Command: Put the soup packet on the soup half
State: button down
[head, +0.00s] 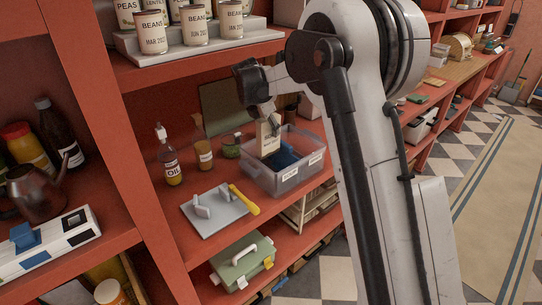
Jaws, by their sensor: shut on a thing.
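A beige packet (268,137) with faint dark print hangs upright below my gripper (265,109), which is shut on its top edge. I take it for the soup packet; its print is too small to read. The packet is over the left part of a clear plastic bin (258,184) on the middle shelf, with its lower end at or inside the bin. I cannot tell whether it touches the bottom. The bin has two white labels on its front, too small to read. Dark blue contents (287,156) show inside, right of the packet.
An oil bottle (170,163), a small jar (204,155) and a green-topped jar (231,147) stand left of the bin. A grey board (215,214) with a yellow-handled tool (244,200) lies in front of them. Cans (194,28) stand on the shelf above.

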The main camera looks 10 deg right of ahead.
aim_at(271, 154)
notch_tip(271, 154, down, 11)
jog(key=shift+r+p, duration=0.1)
jog(key=shift+p, duration=0.7)
jog(key=shift+f, duration=0.2)
jog(key=c, duration=1.4)
grip_release()
jog(key=shift+o, duration=0.2)
